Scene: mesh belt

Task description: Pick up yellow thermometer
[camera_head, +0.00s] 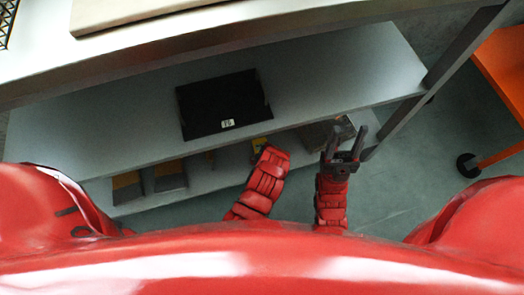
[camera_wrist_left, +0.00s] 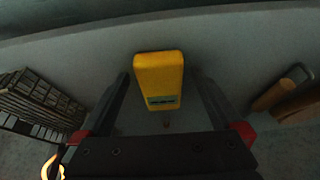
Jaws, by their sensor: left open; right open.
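The yellow thermometer (camera_wrist_left: 158,72) shows in the left wrist view, with a small display near its lower end. It lies between the fingers of my open left gripper (camera_wrist_left: 162,82), with a gap visible on both sides. In the head view a small yellow patch (camera_head: 259,145), likely the same thermometer, shows at the lower shelf just past my left arm. The left fingers are not clearly visible there. My right gripper (camera_head: 345,143) is open and empty, at the front of the shelves on the right.
A black device (camera_head: 222,104) lies on the middle shelf (camera_head: 330,75), above the lower shelf (camera_head: 215,180). Dark boxes (camera_head: 169,178) stand at lower left. In the left wrist view, a slatted grey object (camera_wrist_left: 38,100) is left and a brown object (camera_wrist_left: 280,97) right. An orange table (camera_head: 505,70) stands at right.

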